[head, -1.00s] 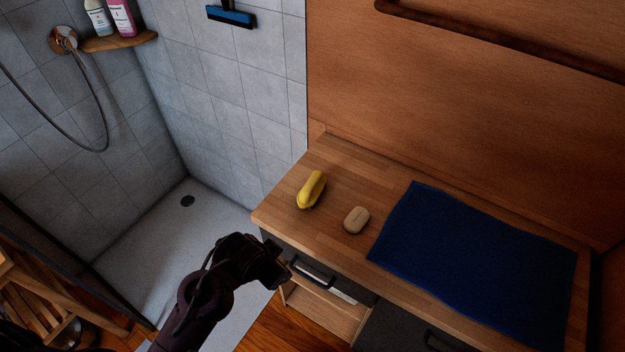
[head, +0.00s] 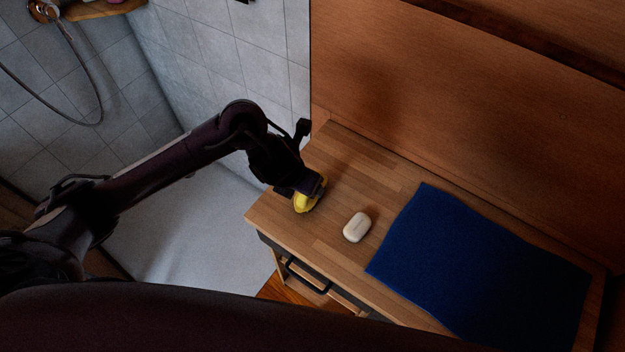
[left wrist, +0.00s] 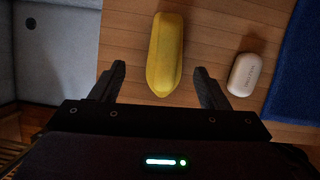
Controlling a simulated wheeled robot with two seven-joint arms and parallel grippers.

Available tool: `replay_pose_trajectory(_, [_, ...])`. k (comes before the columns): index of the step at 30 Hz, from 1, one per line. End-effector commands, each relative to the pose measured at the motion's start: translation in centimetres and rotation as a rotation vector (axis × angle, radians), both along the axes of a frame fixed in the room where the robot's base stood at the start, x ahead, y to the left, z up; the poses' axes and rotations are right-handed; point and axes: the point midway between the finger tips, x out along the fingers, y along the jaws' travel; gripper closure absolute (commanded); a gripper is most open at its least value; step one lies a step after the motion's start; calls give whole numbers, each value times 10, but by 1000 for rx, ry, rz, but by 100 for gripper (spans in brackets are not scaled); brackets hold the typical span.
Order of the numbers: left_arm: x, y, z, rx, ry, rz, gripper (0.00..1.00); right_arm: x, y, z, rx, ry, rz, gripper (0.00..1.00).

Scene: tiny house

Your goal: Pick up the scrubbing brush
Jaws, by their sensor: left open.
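The yellow scrubbing brush (head: 308,199) lies on the wooden counter near its left end. In the head view my left gripper (head: 297,190) is above it and hides part of it. In the left wrist view the brush (left wrist: 166,55) lies lengthwise, its near end between the two open fingers of my left gripper (left wrist: 162,85). A gap shows on each side of the brush, and the gripper holds nothing. My right gripper is not in view.
A pale soap bar (head: 356,227) lies right of the brush, with a blue towel (head: 470,265) beyond it. The wooden counter (head: 372,168) meets a wood wall behind. The tiled shower (head: 195,225) is at left.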

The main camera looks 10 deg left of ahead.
Motion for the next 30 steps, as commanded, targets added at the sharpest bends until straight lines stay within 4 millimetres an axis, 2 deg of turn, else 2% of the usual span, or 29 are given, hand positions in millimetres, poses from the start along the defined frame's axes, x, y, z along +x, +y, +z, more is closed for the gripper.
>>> replay_pose_trajectory(1, [2,0,-8,5,4,-5,31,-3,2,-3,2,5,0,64])
replay_pose_trajectory(9, [14,-8,-30,3,5,-2,31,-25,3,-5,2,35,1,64])
replay_pose_trajectory(16, [29,-16,-58,1,2,-2,31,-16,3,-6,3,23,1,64])
replay_pose_trajectory(25, [32,-17,-62,2,-1,-1,31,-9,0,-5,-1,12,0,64])
replay_pose_trajectory(30, [32,-17,-61,2,-1,-1,52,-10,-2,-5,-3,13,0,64])
